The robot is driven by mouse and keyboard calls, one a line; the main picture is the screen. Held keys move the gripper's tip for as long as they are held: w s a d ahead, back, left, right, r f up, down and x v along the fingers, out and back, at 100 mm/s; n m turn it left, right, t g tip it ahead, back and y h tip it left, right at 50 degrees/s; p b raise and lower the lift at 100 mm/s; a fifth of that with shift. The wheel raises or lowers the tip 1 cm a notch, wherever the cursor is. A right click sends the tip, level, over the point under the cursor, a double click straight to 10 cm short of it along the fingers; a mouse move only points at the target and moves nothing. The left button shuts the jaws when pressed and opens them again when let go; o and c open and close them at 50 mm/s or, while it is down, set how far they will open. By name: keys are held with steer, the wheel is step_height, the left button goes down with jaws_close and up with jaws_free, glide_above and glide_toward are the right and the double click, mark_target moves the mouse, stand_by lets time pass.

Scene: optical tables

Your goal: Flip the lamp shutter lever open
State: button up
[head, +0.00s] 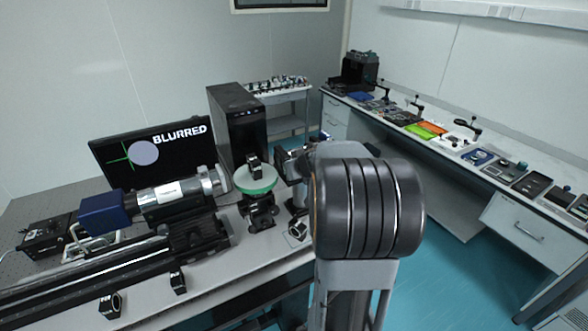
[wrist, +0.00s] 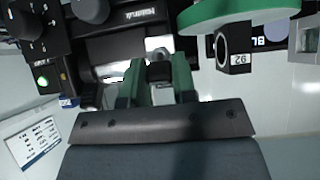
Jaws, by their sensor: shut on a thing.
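My gripper (wrist: 152,82) shows in the wrist view with its two green fingers close together. A small dark piece with a pale grey part, apparently the shutter lever (wrist: 160,72), sits between the fingers. Dark equipment, apparently the lamp housing (wrist: 125,22), stands just beyond it, with printed lettering upside down. I cannot tell from these frames whether the shutter is open. In the head view my arm hides the gripper and the lever.
A green round plate (head: 258,181) on a mount stands close to my arm; it also shows in the wrist view (wrist: 232,14). A monitor (head: 150,150) reads BLURRED. A rail (head: 85,278) runs along the front. A black box with a knob (wrist: 35,22) is near the gripper.

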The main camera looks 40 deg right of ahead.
steer(key=o, duration=0.9)
steer(key=v, duration=1.3)
steer(key=shift+s+r, duration=0.2)
steer(key=shift+s, duration=0.15)
